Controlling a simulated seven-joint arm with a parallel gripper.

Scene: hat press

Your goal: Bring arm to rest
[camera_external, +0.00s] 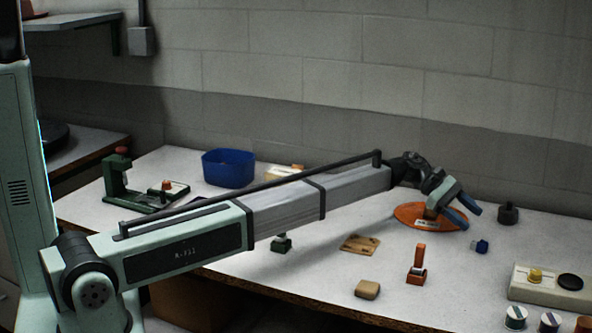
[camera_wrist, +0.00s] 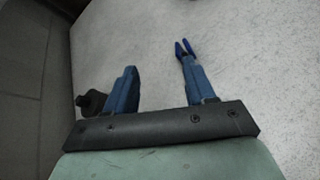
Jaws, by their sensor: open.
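My arm reaches from the left across the table in the external view. My gripper (camera_external: 464,211) has two blue fingers and is above the right part of the table, by the orange disc (camera_external: 408,211). In the wrist view my gripper (camera_wrist: 158,70) has its fingers apart, with only bare pale table between them. No held object shows.
A dark round weight (camera_external: 508,214) and small blue item (camera_external: 480,247) are near my gripper. An orange stamp-like thing (camera_external: 417,265), tan block (camera_external: 367,289), wooden plate (camera_external: 360,244) and control box (camera_external: 548,287) stand forward. A blue bin (camera_external: 229,168) and green press (camera_external: 117,180) stand left.

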